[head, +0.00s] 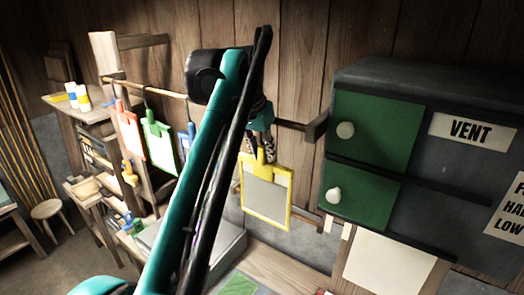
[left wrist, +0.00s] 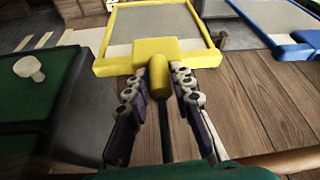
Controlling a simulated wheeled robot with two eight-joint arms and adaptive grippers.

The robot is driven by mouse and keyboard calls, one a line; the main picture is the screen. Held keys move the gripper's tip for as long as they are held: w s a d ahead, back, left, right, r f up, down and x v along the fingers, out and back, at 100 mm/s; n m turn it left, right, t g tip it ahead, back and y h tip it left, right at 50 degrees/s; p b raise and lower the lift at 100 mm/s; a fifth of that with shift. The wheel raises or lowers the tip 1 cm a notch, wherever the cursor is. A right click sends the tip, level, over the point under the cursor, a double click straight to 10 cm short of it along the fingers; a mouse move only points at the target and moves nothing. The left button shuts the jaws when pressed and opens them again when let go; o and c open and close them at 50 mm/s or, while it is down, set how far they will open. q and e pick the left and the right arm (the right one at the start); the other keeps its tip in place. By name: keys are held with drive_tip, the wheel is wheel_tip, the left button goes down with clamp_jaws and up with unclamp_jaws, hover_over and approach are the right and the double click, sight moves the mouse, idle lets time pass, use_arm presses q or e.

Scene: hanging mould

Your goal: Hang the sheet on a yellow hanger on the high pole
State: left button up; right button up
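The yellow hanger (head: 276,168) is a yellow frame with a grey sheet (head: 264,192) in it, hanging down in front of the plank wall. My left gripper (head: 262,153) is at its top. In the left wrist view, the fingers of the left gripper (left wrist: 160,80) lie on both sides of the hanger's yellow handle (left wrist: 159,76) and look closed on it. A dark hook stem runs back between the fingers. The high pole (head: 150,88) runs along the wall behind my arm. Whether the hook rests on it is hidden. My right gripper is not in view.
An orange hanger (head: 131,137), a green one (head: 157,142) and a blue one (head: 185,145) hang left of my arm. A dark cabinet (head: 430,150) with green doors and round knobs stands close on the right. A wooden bench (head: 285,272) lies below.

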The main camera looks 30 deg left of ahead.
use_arm(q)
drive_tip(key=shift+o, duration=1.3)
drive_tip(key=v, duration=1.2)
drive_tip(key=shift+s, duration=0.15)
